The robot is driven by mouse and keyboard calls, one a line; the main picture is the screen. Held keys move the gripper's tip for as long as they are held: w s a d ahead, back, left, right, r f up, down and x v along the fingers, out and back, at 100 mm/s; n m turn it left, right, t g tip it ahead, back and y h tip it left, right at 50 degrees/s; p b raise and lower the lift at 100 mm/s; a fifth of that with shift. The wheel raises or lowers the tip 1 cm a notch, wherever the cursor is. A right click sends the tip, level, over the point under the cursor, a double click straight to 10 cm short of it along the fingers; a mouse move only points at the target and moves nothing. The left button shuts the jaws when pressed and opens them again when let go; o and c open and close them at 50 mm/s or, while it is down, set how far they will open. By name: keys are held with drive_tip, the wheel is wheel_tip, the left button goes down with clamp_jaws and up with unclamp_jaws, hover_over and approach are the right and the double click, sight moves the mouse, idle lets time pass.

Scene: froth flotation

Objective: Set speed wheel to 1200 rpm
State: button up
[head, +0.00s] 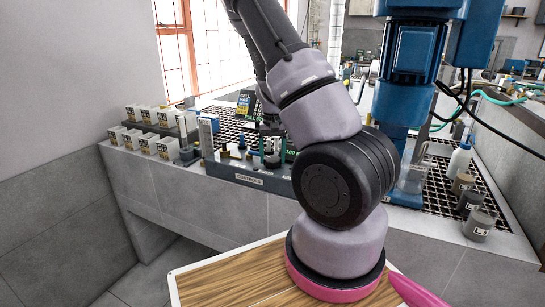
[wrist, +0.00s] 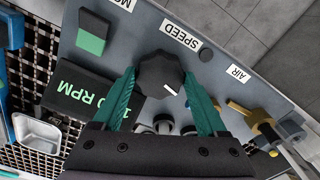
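The speed wheel (wrist: 158,72) is a black lobed knob with a white mark, below the SPEED label (wrist: 180,37) in the wrist view. The mark points to the lower right of the picture. My gripper (wrist: 159,74) has its teal fingers on either side of the wheel, apart, with what looks like a slim gap at the left. Contact is not clear. The dark display (wrist: 80,92) shows green digits and RPM; the left finger hides part of the number. In the head view my gripper (head: 272,160) is over the control panel (head: 240,176), and my arm hides the wheel.
A green rocker switch (wrist: 92,40) is left of the wheel. A brass valve (wrist: 255,118) with the AIR label is at the right. A metal tray (wrist: 37,133) lies on the grating. The blue machine column (head: 405,95), a wash bottle (head: 459,160) and jars (head: 478,226) stand right of my arm.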

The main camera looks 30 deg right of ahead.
sight(272, 158)
drive_tip(key=shift+m, duration=1.6)
drive_tip(key=o, duration=1.3)
wheel_tip(272, 158, up, 11)
drive_tip(key=shift+f, duration=0.1)
drive_tip(key=s+a+r+n+t, duration=0.1)
drive_tip(key=s+a+r+t, duration=0.1)
drive_tip(key=s+a+r, duration=0.2)
drive_tip(key=s+a+r+n+t+y, duration=0.1)
drive_tip(key=s+a+r+n+t, duration=0.1)
drive_tip(key=s+a+r, duration=0.3)
drive_tip(key=s+a+r+n+t+y, duration=0.1)
drive_tip(key=s+a+r+t, duration=0.2)
drive_tip(key=s+r, duration=0.8)
drive_tip(key=shift+s+a+r+n, duration=0.1)
drive_tip(key=shift+a+r+n, duration=0.05)
drive_tip(key=shift+a+r, duration=0.4)
drive_tip(key=shift+s+a+r+n, duration=0.15)
drive_tip(key=shift+a+r, duration=0.2)
drive_tip(key=shift+r, duration=0.35)
